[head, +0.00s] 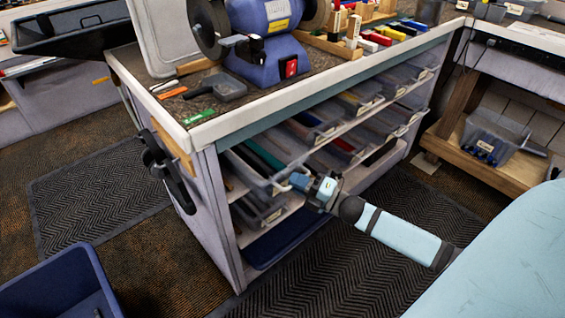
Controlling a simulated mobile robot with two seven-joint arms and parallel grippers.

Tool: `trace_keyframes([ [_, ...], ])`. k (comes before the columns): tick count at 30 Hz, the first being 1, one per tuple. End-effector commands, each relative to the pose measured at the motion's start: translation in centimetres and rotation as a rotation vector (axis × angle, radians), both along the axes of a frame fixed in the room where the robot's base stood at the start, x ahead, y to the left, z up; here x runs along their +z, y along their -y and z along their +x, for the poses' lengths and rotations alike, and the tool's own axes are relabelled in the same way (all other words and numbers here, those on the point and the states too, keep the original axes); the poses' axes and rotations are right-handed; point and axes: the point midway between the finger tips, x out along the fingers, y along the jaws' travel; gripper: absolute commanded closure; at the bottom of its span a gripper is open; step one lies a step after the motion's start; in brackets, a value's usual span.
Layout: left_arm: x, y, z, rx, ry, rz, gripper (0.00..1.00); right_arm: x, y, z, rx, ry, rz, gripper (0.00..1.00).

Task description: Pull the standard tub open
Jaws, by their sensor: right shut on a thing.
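My right gripper (302,184) reaches in from the right and is shut on the front edge of a clear tub (252,174) in the upper row of the shelf under the bench. The tub's front end sticks out a little past the shelf edge, and long dark and green things show inside it. I take it for the standard tub, but its label is too small to read and the gripper partly covers its front. My left gripper is not in view.
More clear tubs (311,127) line the shelves (345,132) on the right, and another tub (258,212) sits below. A blue bench grinder (265,40) stands on the workbench. A blue bin (62,288) is at lower left. The floor mat (330,275) in front is clear.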

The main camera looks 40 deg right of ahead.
Motion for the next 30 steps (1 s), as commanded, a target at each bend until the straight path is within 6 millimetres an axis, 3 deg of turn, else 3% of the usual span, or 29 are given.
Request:
trace_keyframes([
  [4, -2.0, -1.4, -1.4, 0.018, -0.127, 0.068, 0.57, 0.4, 0.3, -3.8, -0.002, -0.006, 0.003, 1.00],
  [13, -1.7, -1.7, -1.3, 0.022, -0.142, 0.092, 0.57, 0.2, 0.7, -9.1, -0.002, -0.003, 0.000, 1.00],
  [21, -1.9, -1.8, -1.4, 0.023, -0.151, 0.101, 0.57, 0.1, 0.8, -10.9, 0.000, 0.000, 0.001, 1.00],
  [30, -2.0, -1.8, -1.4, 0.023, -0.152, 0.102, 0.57, 0.0, 0.9, -11.0, 0.000, 0.001, 0.000, 1.00],
])
